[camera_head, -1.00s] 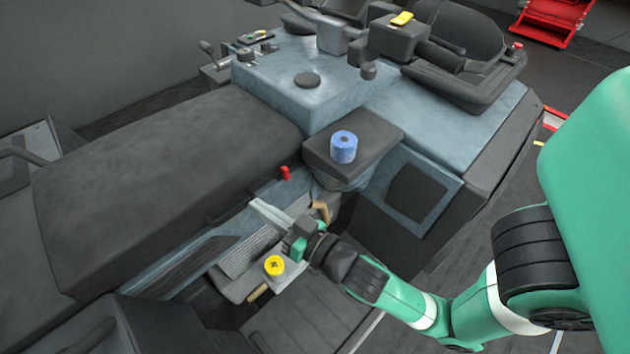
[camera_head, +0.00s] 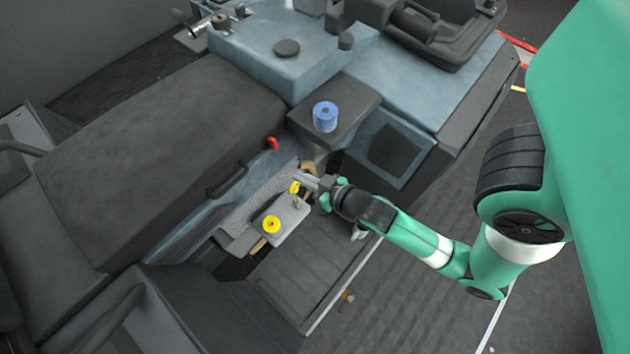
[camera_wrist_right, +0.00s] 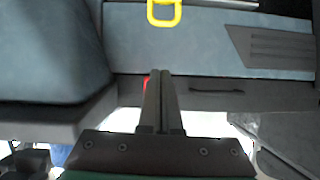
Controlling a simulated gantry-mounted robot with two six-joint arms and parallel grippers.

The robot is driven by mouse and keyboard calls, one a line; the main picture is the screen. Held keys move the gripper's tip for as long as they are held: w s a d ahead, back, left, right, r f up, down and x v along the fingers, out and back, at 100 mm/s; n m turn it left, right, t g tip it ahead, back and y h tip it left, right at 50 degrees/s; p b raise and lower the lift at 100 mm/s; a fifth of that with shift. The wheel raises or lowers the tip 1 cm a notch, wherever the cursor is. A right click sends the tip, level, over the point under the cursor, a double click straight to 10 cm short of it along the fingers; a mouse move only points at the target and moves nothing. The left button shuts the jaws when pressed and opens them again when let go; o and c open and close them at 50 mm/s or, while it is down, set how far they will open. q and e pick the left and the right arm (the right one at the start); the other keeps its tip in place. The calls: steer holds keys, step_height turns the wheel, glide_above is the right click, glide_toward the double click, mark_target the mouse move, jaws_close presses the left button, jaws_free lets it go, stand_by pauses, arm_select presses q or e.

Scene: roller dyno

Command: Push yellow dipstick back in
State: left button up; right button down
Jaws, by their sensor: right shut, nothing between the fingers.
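The yellow dipstick (camera_head: 294,188) stands up from a light grey engine part beside the tractor's hood, with its yellow handle at the top. In the right wrist view its loop handle (camera_wrist_right: 164,22) shows at the top edge, cut off by the frame. My right gripper (camera_head: 300,177) is shut and empty, with its fingertips close beside the handle in the head view. In the right wrist view the shut fingers (camera_wrist_right: 160,74) point toward the loop, and a gap shows between them. Whether they touch the handle cannot be told from the head view. My left gripper is not in view.
A yellow round cap (camera_head: 271,224) sits on the same grey part (camera_head: 285,212), near the dipstick. A blue roll (camera_head: 325,117) stands on a dark ledge above. A red knob (camera_head: 272,143) sticks out by the dark hood (camera_head: 160,170).

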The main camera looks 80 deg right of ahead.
steer(key=f+b, duration=0.1)
steer(key=w+f+b, duration=0.1)
steer(key=f, duration=0.3)
steer(key=shift+w+d+f+b, duration=0.1)
steer(key=shift+w+d+b, duration=0.25)
steer(key=shift+d+b, duration=0.05)
step_height(320, 180, down, 10)
steer(key=b, duration=0.6)
steer(key=shift+b, duration=0.35)
